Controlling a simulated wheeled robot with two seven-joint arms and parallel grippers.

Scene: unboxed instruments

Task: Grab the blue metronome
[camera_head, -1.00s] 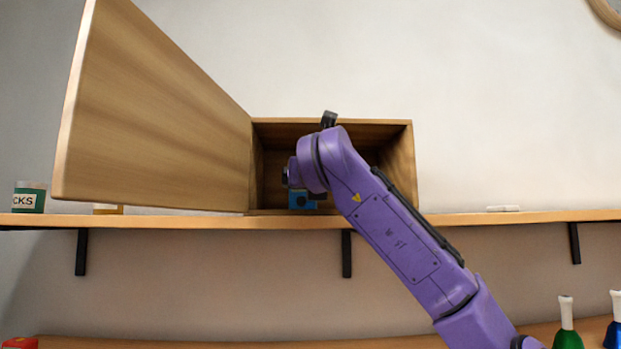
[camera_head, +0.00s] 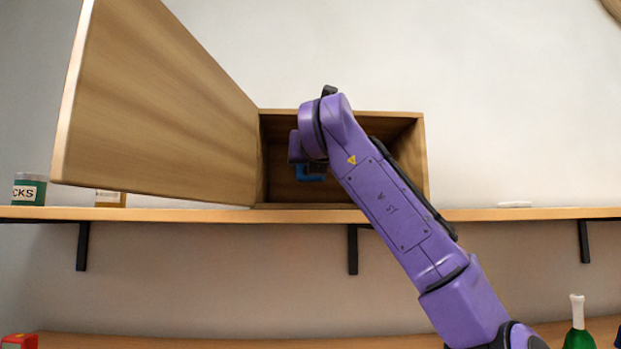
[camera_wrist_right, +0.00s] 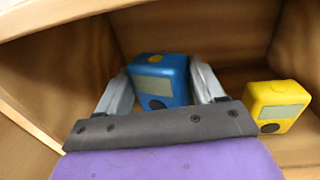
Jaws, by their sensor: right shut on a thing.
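The blue metronome (camera_wrist_right: 160,77) is between the two fingers of my right gripper (camera_wrist_right: 163,88) in the right wrist view. The gripper is shut on it. In the head view a small part of the blue metronome (camera_head: 311,173) shows below my right wrist, inside the open wooden box and above its floor. The rest of it is hidden by my purple arm, as are the fingers. My left gripper is not in view.
A yellow metronome (camera_wrist_right: 276,105) stands to the right inside the wooden box (camera_head: 420,160). The box's door (camera_head: 150,110) is swung open to the left. The box stands on a wall shelf (camera_head: 480,214) with a green jar (camera_head: 30,189) at left.

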